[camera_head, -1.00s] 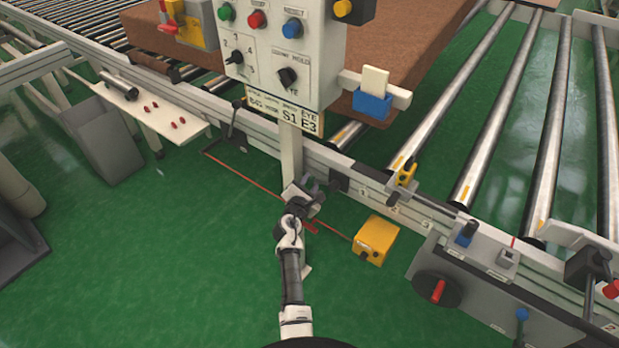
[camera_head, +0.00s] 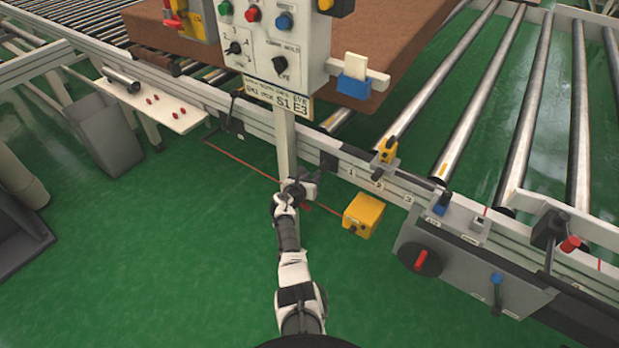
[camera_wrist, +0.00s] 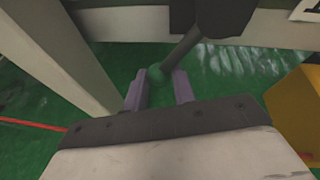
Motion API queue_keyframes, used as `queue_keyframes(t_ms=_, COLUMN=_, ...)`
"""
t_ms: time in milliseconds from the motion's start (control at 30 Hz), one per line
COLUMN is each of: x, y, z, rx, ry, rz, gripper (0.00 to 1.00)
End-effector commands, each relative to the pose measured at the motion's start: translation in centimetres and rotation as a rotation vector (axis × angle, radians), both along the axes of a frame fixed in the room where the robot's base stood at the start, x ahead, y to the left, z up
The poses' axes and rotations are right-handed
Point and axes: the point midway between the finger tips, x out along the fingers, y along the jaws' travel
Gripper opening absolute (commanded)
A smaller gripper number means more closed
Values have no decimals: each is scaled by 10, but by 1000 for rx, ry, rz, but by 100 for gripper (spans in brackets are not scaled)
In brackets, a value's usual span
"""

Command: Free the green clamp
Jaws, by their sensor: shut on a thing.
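The green clamp shows in the wrist view as a small green ball knob (camera_wrist: 157,75) on a dark grey lever rod (camera_wrist: 185,45). The rod runs up to a black block (camera_wrist: 222,14) on the frame's rail. My gripper (camera_wrist: 160,88) has its purple fingers on either side of the knob and is shut on it. In the head view my gripper (camera_head: 303,186) is low beside the panel's white post, just below and left of the black block (camera_head: 328,161). The knob itself is too small and hidden to make out there.
A white post (camera_head: 286,155) stands close at my gripper's left. A yellow box (camera_head: 363,215) sits to the right. A yellow clamp (camera_head: 386,152) and a blue-knobbed clamp (camera_head: 440,205) are farther right on the rail (camera_head: 355,172). Green floor is open at lower left.

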Motion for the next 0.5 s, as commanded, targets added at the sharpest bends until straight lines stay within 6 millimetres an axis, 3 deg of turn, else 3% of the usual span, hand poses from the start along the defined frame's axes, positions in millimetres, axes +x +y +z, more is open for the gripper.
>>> queue_keyframes(t_ms=500, x=2, y=-2, z=3, rx=-47, ry=25, rz=3, gripper=0)
